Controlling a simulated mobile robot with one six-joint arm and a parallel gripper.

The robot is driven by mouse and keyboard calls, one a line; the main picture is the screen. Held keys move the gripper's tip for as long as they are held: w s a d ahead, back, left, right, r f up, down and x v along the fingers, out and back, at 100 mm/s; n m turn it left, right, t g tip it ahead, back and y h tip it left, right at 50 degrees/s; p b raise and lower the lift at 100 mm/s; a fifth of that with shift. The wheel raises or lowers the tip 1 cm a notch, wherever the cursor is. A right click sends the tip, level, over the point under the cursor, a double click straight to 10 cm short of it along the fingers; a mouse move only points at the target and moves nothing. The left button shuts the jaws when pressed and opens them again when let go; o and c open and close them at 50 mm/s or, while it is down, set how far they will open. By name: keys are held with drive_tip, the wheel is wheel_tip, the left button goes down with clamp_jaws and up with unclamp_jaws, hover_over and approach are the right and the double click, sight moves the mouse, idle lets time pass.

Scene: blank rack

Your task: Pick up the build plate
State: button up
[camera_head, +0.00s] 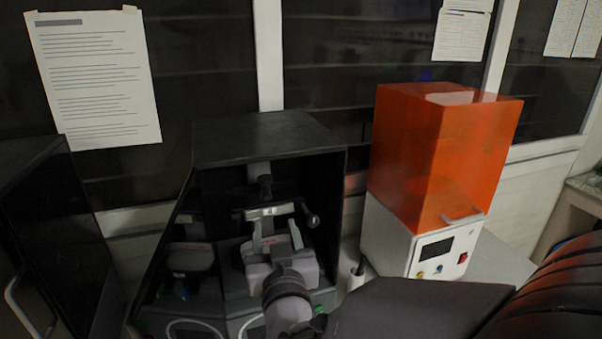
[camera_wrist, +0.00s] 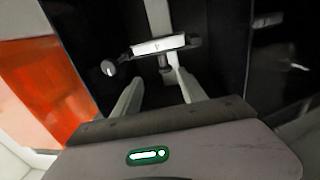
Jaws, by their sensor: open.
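The build plate (camera_head: 270,211) is a pale bar-like piece inside the open black printer box (camera_head: 268,137), mounted on a dark bracket, with a knob to its right. In the wrist view the build plate (camera_wrist: 160,46) lies just beyond my fingertips, with the knob at its left. My gripper (camera_head: 272,238) reaches into the box, below and in front of the plate in the head view. In the wrist view my gripper (camera_wrist: 157,78) has its two fingers apart with nothing between them. I cannot tell whether a fingertip touches the plate or its bracket.
The black box walls stand close on both sides of my gripper. A printer with an orange cover (camera_head: 445,150) stands to the right. A dark cabinet (camera_head: 55,235) with a handle stands at the left. Paper sheets (camera_head: 93,80) hang on the glass behind.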

approach(266, 189)
drive_tip(key=w, duration=0.3)
drive_tip(key=w+f, duration=0.1)
drive_tip(key=w, duration=0.1)
drive_tip(key=shift+a, duration=0.25)
drive_tip(key=w, duration=0.4)
drive_tip(key=w+a, duration=0.1)
drive_tip(key=w, duration=0.1)
drive_tip(key=shift+r, duration=0.4)
clamp_jaws()
drive_tip(key=shift+r, duration=0.1)
